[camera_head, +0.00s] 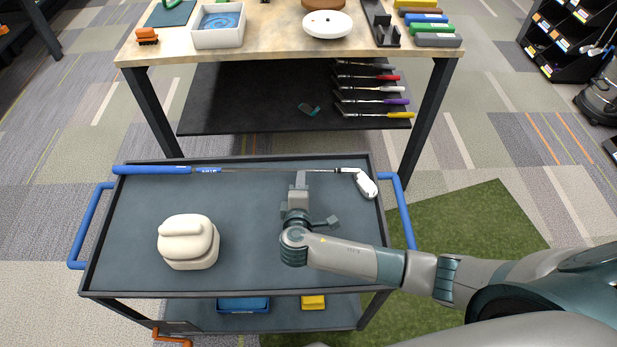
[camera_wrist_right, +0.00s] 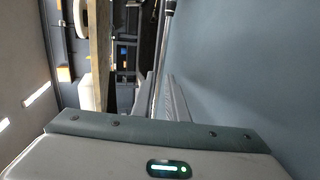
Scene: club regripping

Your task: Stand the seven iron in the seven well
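A golf club with a blue grip (camera_head: 155,170), thin metal shaft and pale iron head (camera_head: 366,184) runs along the far side of the cart. I cannot read a number on it. Its grip end reaches past the cart's left rim. My right gripper (camera_head: 300,178) is at the shaft, nearer the head. In the right wrist view the shaft (camera_wrist_right: 164,45) passes between my two close-set fingers (camera_wrist_right: 157,95), and they look shut on it. Whether the club is clear of the cart top is hard to tell. I cannot make out a seven well. My left gripper is out of view.
The cart (camera_head: 130,265) carries a cream lidded box (camera_head: 188,243). Behind it stands a workbench (camera_head: 270,42) with a white tray (camera_head: 219,38), a white disc (camera_head: 327,24) and a dark rack (camera_head: 381,27). Several clubs lie on its black lower shelf (camera_head: 240,100).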

